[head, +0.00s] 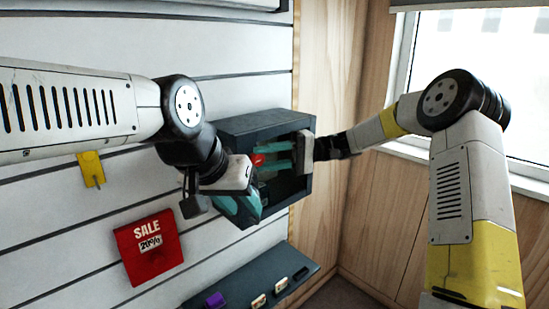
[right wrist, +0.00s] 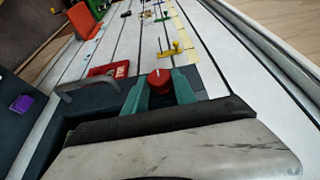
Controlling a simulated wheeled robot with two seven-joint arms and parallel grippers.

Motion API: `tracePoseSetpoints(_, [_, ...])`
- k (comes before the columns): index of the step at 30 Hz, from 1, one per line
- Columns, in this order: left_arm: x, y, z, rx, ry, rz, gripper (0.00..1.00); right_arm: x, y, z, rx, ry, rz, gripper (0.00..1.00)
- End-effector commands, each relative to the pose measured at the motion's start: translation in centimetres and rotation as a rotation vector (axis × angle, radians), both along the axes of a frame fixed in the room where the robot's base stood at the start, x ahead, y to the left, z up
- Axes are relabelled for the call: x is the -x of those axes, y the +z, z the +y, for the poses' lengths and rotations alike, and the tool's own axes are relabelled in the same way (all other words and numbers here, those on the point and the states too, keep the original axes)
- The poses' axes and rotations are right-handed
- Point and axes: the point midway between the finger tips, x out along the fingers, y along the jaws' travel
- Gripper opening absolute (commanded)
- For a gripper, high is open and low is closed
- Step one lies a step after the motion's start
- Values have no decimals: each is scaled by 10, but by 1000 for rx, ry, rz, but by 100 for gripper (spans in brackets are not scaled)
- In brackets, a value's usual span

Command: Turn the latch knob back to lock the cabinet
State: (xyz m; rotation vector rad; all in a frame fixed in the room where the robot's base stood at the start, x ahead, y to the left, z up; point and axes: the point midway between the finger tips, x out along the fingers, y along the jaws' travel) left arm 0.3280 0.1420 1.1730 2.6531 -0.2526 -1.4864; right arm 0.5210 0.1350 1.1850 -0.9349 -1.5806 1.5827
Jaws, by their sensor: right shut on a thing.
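The dark grey cabinet (head: 262,124) is mounted on the slatted wall in the head view. The red latch knob (head: 257,160) shows on it, and in the right wrist view the knob (right wrist: 160,78) has a pale mark on top. My right gripper (head: 265,164) reaches in from the right, its teal fingers on either side of the knob, shut on it. My left gripper (head: 240,207) is at the cabinet's lower left, its teal fingers against or just in front of it. Its fingertip gap is not clear. A grey bar handle (right wrist: 85,86) stands left of the knob in the wrist view.
A red sale sign (head: 149,246) and a yellow hook (head: 91,169) are on the wall at left. A dark shelf (head: 245,288) with small items juts out below the cabinet. A window (head: 470,85) and wood panelling are at right.

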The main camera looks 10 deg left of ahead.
Motion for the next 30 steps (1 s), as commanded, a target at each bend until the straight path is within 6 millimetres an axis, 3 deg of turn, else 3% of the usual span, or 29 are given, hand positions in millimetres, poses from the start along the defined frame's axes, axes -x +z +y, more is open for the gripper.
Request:
tracePoseSetpoints(17, [0, 0, 0, 0, 0, 0, 36, 0, -1, 0, -18, 0, 25, 0])
tracePoseSetpoints(18, [0, 0, 0, 0, 0, 0, 36, 0, -1, 0, -18, 0, 25, 38])
tracePoseSetpoints(20, [0, 0, 0, 0, 0, 0, 36, 0, -1, 0, -18, 0, 25, 50])
tracePoseSetpoints(30, [0, 0, 0, 0, 0, 0, 36, -1, -1, -1, -18, 0, 24, 53])
